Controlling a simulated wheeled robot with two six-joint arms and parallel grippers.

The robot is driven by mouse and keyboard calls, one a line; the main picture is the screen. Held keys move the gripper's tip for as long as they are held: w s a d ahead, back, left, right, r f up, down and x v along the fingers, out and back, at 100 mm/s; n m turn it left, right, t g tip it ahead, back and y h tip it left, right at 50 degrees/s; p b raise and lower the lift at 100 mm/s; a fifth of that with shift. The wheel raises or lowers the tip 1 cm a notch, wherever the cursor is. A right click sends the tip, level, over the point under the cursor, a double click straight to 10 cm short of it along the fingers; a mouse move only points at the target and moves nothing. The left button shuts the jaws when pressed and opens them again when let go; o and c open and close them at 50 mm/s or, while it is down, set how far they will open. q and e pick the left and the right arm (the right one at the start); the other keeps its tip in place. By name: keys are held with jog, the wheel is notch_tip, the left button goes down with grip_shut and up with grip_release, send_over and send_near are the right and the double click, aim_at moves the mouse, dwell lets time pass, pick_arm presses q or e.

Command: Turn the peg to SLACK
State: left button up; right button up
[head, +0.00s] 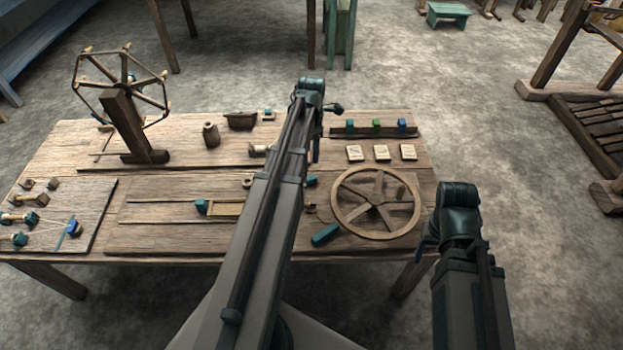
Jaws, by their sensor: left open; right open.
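No SLACK marking is readable in the head view, and I cannot tell which part is the peg. Small teal and dark pieces (310,181) sit beside my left arm near the spoked wheel (348,212), and a pale peg-like piece (258,150) lies partly behind that arm. My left gripper (335,108) is small in the picture, over the back of the table, open, with nothing seen in it. My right gripper (422,247) is open at the table's right edge, right of the wheel, mostly hidden by its own wrist. My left arm covers the table's middle.
The wooden table (75,150) carries a yarn winder (120,105), a board with bobbins (80,195), a teal block (325,235), a rack of coloured pieces (355,131) and pale cards (381,152). Floor is free to the right, before a wooden frame (575,120).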

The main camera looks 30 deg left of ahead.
aim_at(311, 177)
pick_arm(q)
notch_tip(311, 177, down, 14)
jog(key=b, duration=1.3)
jog(key=shift+r, duration=0.2)
grip_shut()
